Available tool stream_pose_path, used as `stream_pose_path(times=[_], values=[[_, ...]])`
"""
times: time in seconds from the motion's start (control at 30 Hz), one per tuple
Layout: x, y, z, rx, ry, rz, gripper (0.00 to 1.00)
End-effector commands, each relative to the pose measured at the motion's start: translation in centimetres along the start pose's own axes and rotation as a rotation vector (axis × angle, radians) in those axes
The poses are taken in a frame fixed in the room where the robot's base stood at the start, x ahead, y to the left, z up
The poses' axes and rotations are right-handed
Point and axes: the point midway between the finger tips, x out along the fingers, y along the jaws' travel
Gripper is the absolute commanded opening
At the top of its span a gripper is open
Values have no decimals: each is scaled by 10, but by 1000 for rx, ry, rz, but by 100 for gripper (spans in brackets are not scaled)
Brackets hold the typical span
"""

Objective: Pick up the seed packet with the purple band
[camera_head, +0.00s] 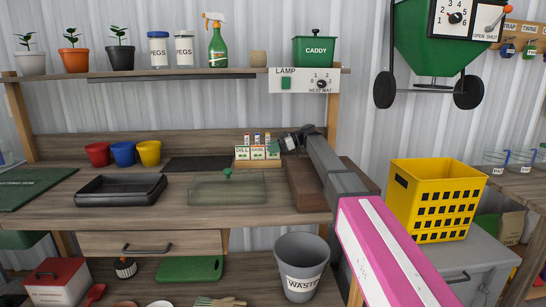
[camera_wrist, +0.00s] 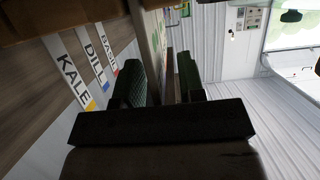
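A small wooden rack (camera_head: 259,164) at the back of the bench holds white seed packets (camera_head: 243,153) with dark lettering; DILL and BASIL can be read. I cannot make out a purple band on any of them. Slim white labels with coloured tips stand behind them. In the wrist view the KALE label (camera_wrist: 74,80) has a yellow tip, the DILL label (camera_wrist: 95,54) a blue one and the BASIL label (camera_wrist: 107,44) a red one. My gripper (camera_wrist: 162,84) has its two dark fingers apart with nothing seen held between them. In the head view it is just right of the packets, partly hidden by my arm.
A glass-like lidded tray (camera_head: 228,189) lies in front of the rack, with a black tray (camera_head: 120,189) to its left. Red, blue and yellow pots (camera_head: 122,154) stand at the back left. A shelf (camera_head: 180,73) runs above; a yellow crate (camera_head: 432,200) is at right.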

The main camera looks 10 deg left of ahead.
Motion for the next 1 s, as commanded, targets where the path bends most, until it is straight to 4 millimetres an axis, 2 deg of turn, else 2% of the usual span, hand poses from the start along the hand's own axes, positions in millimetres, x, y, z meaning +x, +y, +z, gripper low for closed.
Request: stream_pose_path(times=[0.03, 0.13, 0.17, 0.57, 0.77, 0.93, 1.0], values=[[0, 0, 0, 0, 0, 0, 36], [0, 0, 0, 0, 0, 0, 4], [0, 0, 0, 0, 0, 0, 0], [-1, 0, -1, 0, 0, 0, 0], [-6, 0, -14, 0, 0, 0, 0], [-15, 0, -35, -1, 0, 0, 0], [-29, 1, -27, 2, 0, 3, 0]])
